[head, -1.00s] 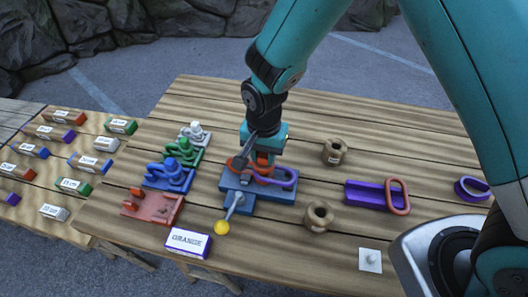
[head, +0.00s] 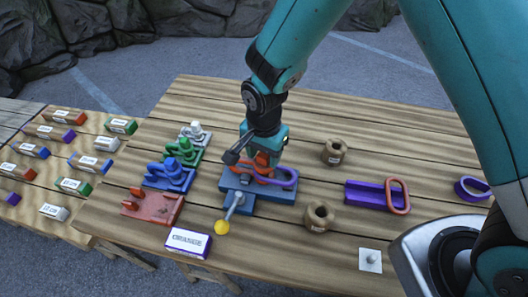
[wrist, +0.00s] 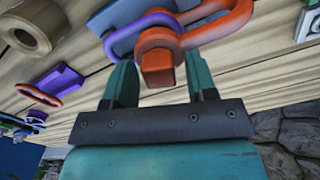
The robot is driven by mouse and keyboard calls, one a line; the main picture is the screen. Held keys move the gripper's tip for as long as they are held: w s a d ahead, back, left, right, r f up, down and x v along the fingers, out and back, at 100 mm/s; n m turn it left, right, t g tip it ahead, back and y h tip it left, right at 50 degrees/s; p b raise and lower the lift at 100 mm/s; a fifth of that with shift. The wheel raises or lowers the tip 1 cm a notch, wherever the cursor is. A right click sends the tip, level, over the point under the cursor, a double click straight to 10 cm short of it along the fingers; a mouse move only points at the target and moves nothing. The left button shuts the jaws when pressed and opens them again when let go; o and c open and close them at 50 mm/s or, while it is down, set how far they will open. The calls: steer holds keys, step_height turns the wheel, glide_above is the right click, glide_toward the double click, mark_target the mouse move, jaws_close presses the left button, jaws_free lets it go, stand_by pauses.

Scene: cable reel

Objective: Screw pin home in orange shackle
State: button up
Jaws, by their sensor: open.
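The orange shackle (head: 262,172) sits on a blue fixture (head: 272,196), partly hidden under my gripper (head: 268,160) in the head view. It also shows at the top of the wrist view (wrist: 222,25), linked with a purple link (wrist: 150,19). An orange pin head (wrist: 158,68) with a squared end points toward the wrist camera, between my two teal fingers. The fingers stand apart with visible gaps on both sides of the pin head. How deep the pin sits in the shackle cannot be told.
A lever with a yellow knob (head: 222,227) sticks out in front of the fixture. Two brown spools (head: 319,216) stand to the right, then a purple channel (head: 366,194) with an orange link. Coloured shackle stands (head: 166,176) line the left. An ORANGE label block (head: 188,242) lies in front.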

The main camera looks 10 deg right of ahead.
steer(key=o, duration=0.5)
steer(key=shift+o, duration=0.2)
step_height(320, 180, up, 17)
steer(key=b, duration=0.3)
steer(key=s+d+r+n+y, duration=0.2)
steer(key=s+d+n, duration=0.1)
steer(key=s+n, duration=0.4)
steer(key=s+d+r+n+y, duration=0.2)
steer(key=s+d+r+n, duration=0.1)
steer(key=s+n, duration=0.4)
steer(key=s+d, duration=0.1)
steer(key=s, duration=0.2)
steer(key=shift+s+n, duration=0.4)
